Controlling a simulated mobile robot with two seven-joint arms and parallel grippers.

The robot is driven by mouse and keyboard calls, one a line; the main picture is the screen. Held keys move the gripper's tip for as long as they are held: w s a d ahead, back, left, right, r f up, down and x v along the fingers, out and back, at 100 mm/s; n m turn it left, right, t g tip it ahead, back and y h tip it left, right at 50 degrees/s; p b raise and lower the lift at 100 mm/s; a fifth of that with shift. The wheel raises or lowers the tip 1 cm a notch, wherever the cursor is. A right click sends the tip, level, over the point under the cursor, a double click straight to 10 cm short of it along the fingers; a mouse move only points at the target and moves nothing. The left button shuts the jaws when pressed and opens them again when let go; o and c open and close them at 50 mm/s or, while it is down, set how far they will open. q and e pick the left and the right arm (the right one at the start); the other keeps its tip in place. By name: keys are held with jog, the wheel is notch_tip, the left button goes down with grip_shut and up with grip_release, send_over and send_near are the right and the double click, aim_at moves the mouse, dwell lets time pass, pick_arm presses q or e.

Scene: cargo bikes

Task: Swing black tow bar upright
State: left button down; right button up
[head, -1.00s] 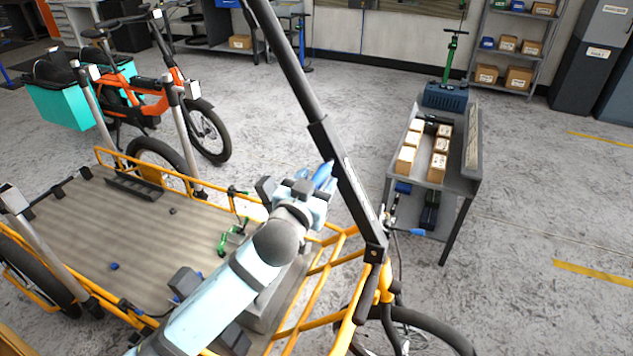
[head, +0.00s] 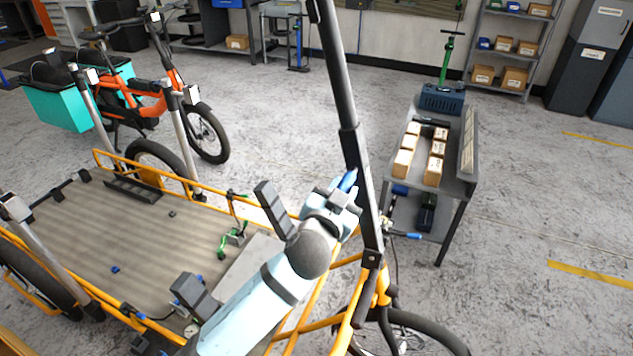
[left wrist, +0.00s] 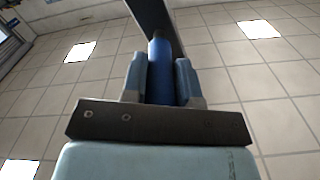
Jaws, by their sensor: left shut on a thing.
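The black tow bar (head: 348,130) rises from its pivot on the front of the yellow cargo bike frame (head: 361,290). It stands steeply, leaning somewhat to the left in the head view, and its top runs out of the frame. My left gripper (head: 347,187) is shut on the blue grip (head: 348,179) on the bar's side. In the left wrist view the blue grip (left wrist: 160,70) sits between both fingers, with the dark bar (left wrist: 153,17) beyond it. My right gripper is not in view.
A grey cart (head: 464,188) with small boxes and a blue toolbox (head: 442,98) stands just right of the bar. The bike's flat cargo deck (head: 150,235) lies left of my arm. An orange bike (head: 150,108) stands at the back left. Floor at the right is clear.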

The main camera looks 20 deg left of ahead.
pick_arm(q)
jog(key=s+d+r+m, duration=0.1)
jog(key=d+m, duration=0.2)
jog(key=d, duration=0.4)
jog(key=shift+p, duration=0.4)
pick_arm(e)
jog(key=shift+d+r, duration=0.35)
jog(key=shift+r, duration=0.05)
pick_arm(q)
jog(key=shift+d, duration=0.1)
jog(key=c, duration=0.9)
grip_release()
jog(key=shift+c, duration=0.2)
jog(key=shift+o, duration=0.3)
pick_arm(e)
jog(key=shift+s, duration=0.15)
